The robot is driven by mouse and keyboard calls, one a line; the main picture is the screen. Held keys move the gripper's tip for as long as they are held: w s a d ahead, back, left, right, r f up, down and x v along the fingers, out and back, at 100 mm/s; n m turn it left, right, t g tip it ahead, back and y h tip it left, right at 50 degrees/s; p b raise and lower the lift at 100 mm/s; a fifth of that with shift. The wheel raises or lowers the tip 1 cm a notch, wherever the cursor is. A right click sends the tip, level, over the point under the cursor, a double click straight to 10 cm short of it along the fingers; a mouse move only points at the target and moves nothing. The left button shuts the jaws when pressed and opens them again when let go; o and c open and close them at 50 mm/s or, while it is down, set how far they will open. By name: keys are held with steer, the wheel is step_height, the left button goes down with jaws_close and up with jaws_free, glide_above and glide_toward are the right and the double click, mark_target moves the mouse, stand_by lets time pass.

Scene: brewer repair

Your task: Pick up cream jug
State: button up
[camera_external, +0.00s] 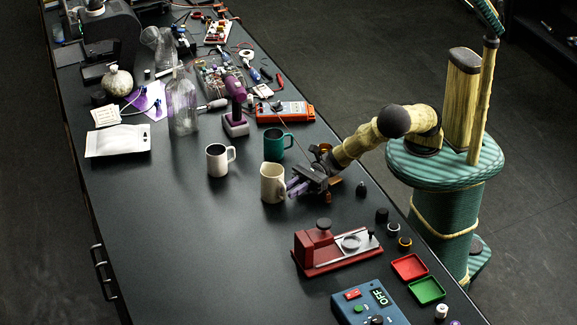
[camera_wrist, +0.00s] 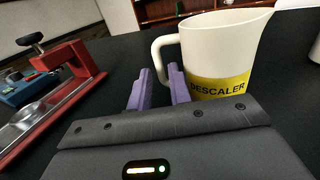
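The cream jug (camera_external: 272,184) stands upright on the dark bench, just left of my gripper (camera_external: 295,188) in the external view. In the wrist view the jug (camera_wrist: 222,45) is at the upper right, with a yellow band reading "DESCALER", its handle on the left and its spout at the top right. My gripper (camera_wrist: 159,88) has two purple fingers, spread apart with nothing held between them. The fingertips are close to the jug's handle, with the handle in line with the gap. I cannot tell whether the right finger touches the jug.
A white mug (camera_external: 217,160) and a teal mug (camera_external: 275,144) stand close behind the jug. A red clamp-like device (camera_external: 330,250) is in front of my gripper and at the left of the wrist view (camera_wrist: 55,90).

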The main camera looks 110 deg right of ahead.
steer(key=shift+x, duration=0.85)
jaws_close()
